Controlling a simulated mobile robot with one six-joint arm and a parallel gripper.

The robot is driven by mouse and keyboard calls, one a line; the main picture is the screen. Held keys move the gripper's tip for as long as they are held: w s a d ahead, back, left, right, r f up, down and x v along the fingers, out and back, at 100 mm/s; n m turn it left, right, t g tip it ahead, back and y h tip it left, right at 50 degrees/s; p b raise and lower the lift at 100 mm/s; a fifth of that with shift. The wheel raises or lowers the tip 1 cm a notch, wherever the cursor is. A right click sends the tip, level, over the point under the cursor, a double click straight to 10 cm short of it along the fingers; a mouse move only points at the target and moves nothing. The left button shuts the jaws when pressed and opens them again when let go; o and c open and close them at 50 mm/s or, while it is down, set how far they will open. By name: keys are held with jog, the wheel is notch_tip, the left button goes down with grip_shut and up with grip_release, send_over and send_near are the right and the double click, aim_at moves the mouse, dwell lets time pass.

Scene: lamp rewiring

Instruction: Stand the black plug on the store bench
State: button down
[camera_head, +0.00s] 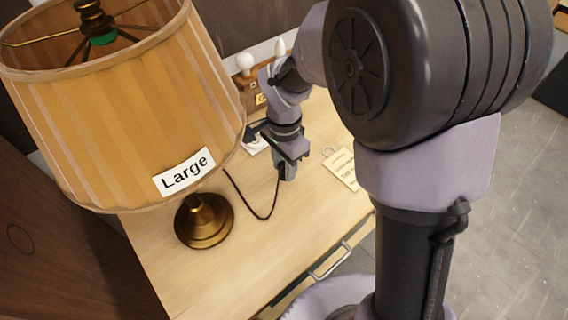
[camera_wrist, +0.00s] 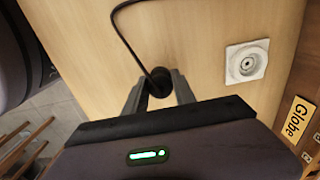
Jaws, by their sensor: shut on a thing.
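My gripper (camera_head: 286,168) is low over the light wooden bench (camera_head: 275,250), with its fingers pointing down. In the wrist view my gripper (camera_wrist: 158,88) is shut on the black plug (camera_wrist: 158,80), which sits between the two fingertips. A black cord (camera_wrist: 126,35) runs from the plug over the bench; in the head view it loops left toward the lamp. The plug itself is mostly hidden by the gripper in the head view. I cannot tell whether the plug touches the bench top.
A lamp with a pleated shade (camera_head: 125,110) labelled "Large" stands on a brass base (camera_head: 204,222) at left. A white square socket (camera_wrist: 246,62) is on the bench. A "Globe" label (camera_wrist: 297,120) is at the right. A paper tag (camera_head: 341,166) lies right of my gripper. The front bench area is clear.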

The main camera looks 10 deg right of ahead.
jog(key=shift+f+b, duration=0.8)
jog(key=shift+f, duration=0.45)
jog(key=shift+f+b, duration=0.4)
jog(key=c, duration=0.9)
grip_release()
jog(key=shift+c, duration=0.2)
notch_tip(320, 180, up, 12)
jog(key=p, duration=0.5)
jog(key=shift+r+p, duration=0.1)
jog(key=shift+p, duration=0.2)
jog(key=shift+s, duration=0.1)
